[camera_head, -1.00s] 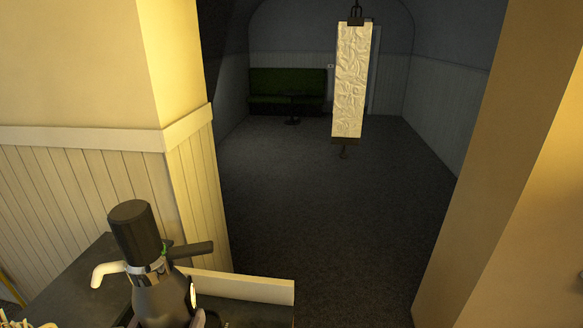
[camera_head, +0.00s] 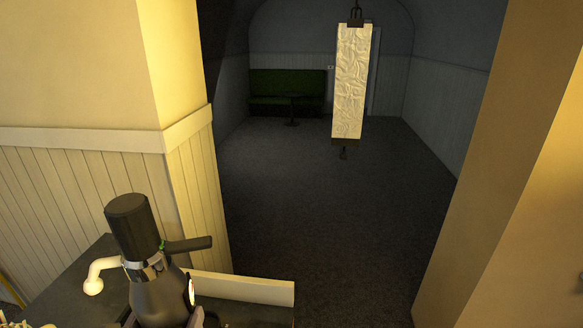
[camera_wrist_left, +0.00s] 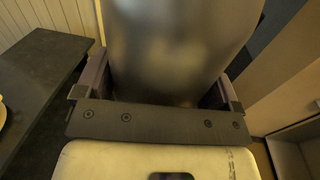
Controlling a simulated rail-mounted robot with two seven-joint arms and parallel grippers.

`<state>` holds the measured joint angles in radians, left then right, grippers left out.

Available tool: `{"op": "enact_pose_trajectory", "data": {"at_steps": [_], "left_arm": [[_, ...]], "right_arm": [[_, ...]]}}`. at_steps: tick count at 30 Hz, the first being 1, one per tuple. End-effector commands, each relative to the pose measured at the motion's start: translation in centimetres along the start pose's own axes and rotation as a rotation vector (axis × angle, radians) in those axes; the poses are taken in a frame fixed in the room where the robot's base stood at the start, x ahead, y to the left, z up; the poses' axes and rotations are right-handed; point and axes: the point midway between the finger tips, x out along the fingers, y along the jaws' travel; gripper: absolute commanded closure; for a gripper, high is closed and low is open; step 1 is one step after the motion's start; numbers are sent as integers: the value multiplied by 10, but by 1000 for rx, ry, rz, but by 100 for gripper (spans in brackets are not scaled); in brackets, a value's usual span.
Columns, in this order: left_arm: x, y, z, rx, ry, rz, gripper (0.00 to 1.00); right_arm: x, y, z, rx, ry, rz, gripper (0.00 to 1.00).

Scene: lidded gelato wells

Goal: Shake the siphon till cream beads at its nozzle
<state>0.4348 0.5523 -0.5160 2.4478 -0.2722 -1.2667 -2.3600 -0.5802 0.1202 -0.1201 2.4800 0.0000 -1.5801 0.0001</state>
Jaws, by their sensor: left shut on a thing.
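The siphon (camera_head: 157,297) is a dark grey bottle with a black cylindrical head, a dark lever pointing right and a pale curved nozzle (camera_head: 100,266) pointing left. A rounded white bead (camera_head: 93,287) shows at the nozzle's tip. The siphon is nearly upright, tilted slightly left. My left gripper (camera_wrist_left: 165,92) is shut around the siphon's body, whose metal side (camera_wrist_left: 185,45) fills the top of the left wrist view. In the head view only bits of that gripper show at the bottom edge. The siphon's base is hidden. My right gripper is not in view.
A dark counter (camera_head: 75,285) lies under and left of the siphon, with a pale raised edge (camera_head: 240,287) to its right. A panelled wall (camera_head: 80,190) stands close behind. Beyond are open dark floor, a hanging pale banner (camera_head: 352,80) and a green bench (camera_head: 287,85).

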Motion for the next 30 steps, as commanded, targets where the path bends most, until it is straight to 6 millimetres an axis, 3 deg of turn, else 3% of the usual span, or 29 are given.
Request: {"op": "enact_pose_trajectory", "data": {"at_steps": [1, 4, 15, 30], "left_arm": [[0, 0, 13, 1, -9, 0, 64], [0, 0, 11, 1, 0, 0, 64], [0, 0, -75, -1, 5, 2, 64], [0, 0, -76, 0, -3, 0, 64]], "right_arm": [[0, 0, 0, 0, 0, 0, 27], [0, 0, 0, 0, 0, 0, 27], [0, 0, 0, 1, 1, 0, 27], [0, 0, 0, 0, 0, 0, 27]]}}
